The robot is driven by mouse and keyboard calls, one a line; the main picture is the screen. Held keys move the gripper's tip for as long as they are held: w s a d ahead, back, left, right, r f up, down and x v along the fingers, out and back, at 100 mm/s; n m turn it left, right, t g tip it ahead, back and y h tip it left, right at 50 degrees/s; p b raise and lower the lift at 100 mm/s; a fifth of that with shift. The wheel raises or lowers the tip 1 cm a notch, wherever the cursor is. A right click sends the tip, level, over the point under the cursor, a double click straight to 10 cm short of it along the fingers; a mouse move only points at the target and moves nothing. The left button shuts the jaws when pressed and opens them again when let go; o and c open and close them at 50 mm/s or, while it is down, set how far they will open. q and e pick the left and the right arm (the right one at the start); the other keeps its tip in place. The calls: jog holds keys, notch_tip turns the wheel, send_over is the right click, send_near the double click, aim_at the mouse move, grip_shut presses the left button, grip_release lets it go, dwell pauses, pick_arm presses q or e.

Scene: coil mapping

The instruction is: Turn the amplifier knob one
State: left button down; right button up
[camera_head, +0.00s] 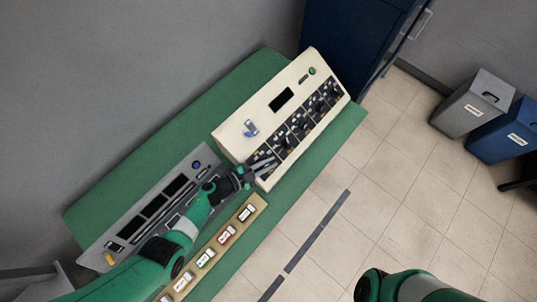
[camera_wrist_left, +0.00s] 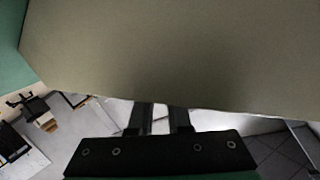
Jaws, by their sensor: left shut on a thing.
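The amplifier is a cream box (camera_head: 238,132) with a row of black knobs (camera_head: 307,112) along its sloping front. My left gripper (camera_head: 266,164) is at the lower left end of that row, its fingers shut on the end knob. The knob itself is mostly hidden by the fingers. In the left wrist view a plain beige surface (camera_wrist_left: 170,55) fills the top. The left fingers (camera_wrist_left: 164,118) point up to its lower edge, and their tips are hard to make out. My right gripper is out of both views; only part of its green arm shows at the bottom right.
The amplifier stands on a green bench (camera_head: 335,138). A grey panel (camera_head: 128,230) with dark displays lies left of it, under my left arm. A beige strip with several labelled switches (camera_head: 225,236) runs along the front. A blue cabinet (camera_head: 350,35) stands behind; grey (camera_head: 470,105) and blue bins (camera_head: 508,135) are right.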

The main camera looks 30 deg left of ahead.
pick_arm(q)
jog(key=shift+m+g+h+p, duration=0.35)
jog(key=shift+m+g+h, duration=0.4)
jog(key=shift+g, duration=0.25)
jog(key=c, duration=0.9)
grip_release()
jog(key=shift+o, duration=0.2)
